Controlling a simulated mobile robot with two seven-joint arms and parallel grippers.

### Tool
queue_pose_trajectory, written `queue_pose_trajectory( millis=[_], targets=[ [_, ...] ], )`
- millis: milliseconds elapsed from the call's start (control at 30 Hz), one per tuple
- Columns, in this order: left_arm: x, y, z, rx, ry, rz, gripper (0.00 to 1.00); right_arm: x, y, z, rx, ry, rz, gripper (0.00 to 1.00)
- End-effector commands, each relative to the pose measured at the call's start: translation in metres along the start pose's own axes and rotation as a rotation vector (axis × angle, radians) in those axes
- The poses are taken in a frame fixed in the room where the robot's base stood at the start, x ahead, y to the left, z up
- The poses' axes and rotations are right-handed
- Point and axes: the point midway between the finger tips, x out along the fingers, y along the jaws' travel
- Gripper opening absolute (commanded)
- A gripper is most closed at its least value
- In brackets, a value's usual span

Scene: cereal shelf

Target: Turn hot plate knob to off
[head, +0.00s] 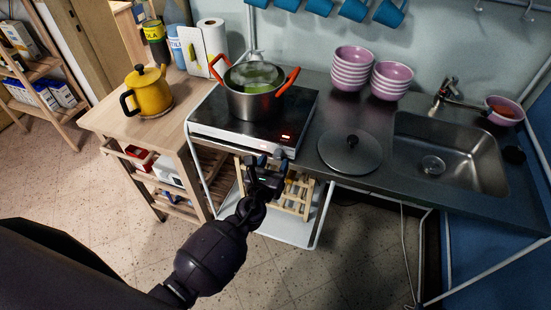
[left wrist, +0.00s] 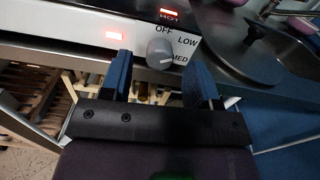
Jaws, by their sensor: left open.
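The hot plate (head: 220,133) sits on the counter, with a steaming pot (head: 251,105) holding green contents on top. Its white front panel carries lit red indicators, one beside the word HOT. In the left wrist view, the round grey knob (left wrist: 160,53) is on the panel (left wrist: 75,22), near the labels OFF, LOW and MED. I cannot tell for sure where its pointer aims. My left gripper (head: 265,160) is open in front of the panel. In the left wrist view, its blue fingertips (left wrist: 160,66) lie left and right of the knob; contact is not clear. My right gripper is not in view.
A round lid (head: 345,158) lies on the counter right of the hot plate, before the sink (head: 470,160). Stacked pink bowls (head: 352,72) stand behind it. A yellow kettle (head: 150,95) is on the wooden cart at left. A wooden rack (head: 293,200) is below the counter.

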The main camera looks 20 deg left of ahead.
Motion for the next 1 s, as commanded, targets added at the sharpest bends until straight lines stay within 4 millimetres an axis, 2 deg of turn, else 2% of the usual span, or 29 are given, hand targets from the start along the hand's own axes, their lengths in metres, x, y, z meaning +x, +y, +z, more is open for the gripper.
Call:
queue_pose_trajectory(
  millis=[200, 533, 833, 867, 1000],
  targets=[
    [0.016, 0.0, 0.0, -0.001, 0.0, 0.001, 0.56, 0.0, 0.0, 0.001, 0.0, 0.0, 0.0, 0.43],
    [0.018, 0.0, 0.0, -0.001, 0.0, 0.001, 0.56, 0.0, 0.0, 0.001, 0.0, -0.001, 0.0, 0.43],
    [0.018, 0.0, 0.0, -0.001, 0.001, 0.0, 0.1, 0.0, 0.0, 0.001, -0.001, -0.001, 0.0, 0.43],
    [0.018, 0.0, 0.0, -0.001, 0.0, 0.0, 0.06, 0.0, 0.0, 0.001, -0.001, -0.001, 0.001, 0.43],
    [0.018, 0.0, 0.0, -0.006, 0.0, 0.0, 0.06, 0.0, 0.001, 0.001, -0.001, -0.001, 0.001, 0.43]
  ],
)
